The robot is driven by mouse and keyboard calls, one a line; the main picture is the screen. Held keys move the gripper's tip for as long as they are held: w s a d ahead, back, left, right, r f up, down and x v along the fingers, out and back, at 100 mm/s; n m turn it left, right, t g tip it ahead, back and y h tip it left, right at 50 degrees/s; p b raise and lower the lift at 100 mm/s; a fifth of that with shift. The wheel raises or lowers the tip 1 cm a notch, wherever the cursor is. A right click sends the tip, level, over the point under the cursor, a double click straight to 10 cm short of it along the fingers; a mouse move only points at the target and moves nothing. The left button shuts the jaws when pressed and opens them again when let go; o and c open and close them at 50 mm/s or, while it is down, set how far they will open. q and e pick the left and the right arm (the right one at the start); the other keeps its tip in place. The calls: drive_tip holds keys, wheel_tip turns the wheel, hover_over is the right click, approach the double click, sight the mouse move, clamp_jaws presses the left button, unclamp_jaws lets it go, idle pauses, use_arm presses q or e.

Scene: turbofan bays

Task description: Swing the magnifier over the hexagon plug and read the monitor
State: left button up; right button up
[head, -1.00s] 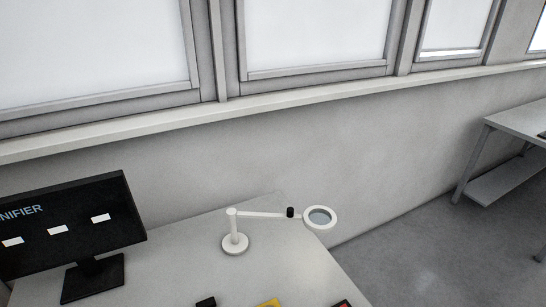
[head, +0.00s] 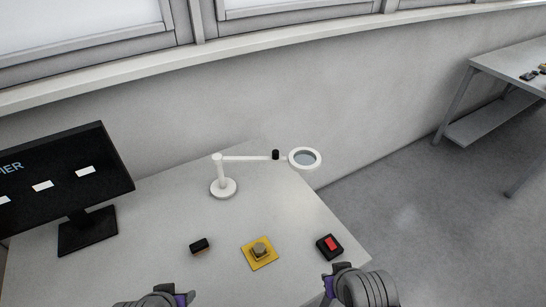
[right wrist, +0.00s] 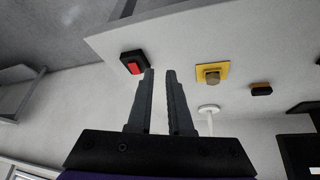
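The white magnifier (head: 222,187) stands on the table, its arm reaching right to a ring lens (head: 305,158) past a black knob (head: 276,155). The lens is at the table's far right edge, not over the plug. The grey-brown hexagon plug (head: 259,249) sits on a yellow plate nearer the front; it also shows in the right wrist view (right wrist: 212,77). The monitor (head: 65,178) at left shows text ending "IER" and white blocks, cut off. My right gripper (right wrist: 160,72) is open and empty, near the red-topped box. My left gripper (head: 165,298) is at the bottom edge, fingers unclear.
A black box with a red top (head: 330,246) lies right of the plug, and a small dark block (head: 200,246) lies left of it. A wall with windows is behind. Another table (head: 510,70) stands at the far right. The tabletop around the magnifier base is clear.

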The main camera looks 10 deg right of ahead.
drive_tip(key=o, duration=0.6)
drive_tip(key=w+d+r+n+t+h, duration=0.1)
drive_tip(key=w+d+n+h, duration=0.1)
drive_tip(key=w+n, duration=0.4)
drive_tip(key=shift+w+d+h, duration=0.3)
drive_tip(key=shift+w+d, duration=0.15)
drive_tip(key=shift+w, duration=0.2)
drive_tip(key=n+t+h+b, duration=0.15)
drive_tip(key=n+t, duration=0.95)
drive_tip(key=n, duration=1.6)
approach(275, 156)
drive_tip(key=shift+m+g+h, duration=0.3)
drive_tip(key=shift+h, duration=0.15)
drive_tip(key=x, duration=0.3)
drive_tip(key=p+x, duration=0.1)
drive_tip(key=x, duration=0.3)
drive_tip(key=p+x, duration=0.1)
drive_tip(key=x, duration=0.3)
drive_tip(key=shift+w+a, duration=0.2)
drive_tip(key=shift+a, duration=0.05)
clamp_jaws()
drive_tip(key=shift+r, duration=0.1)
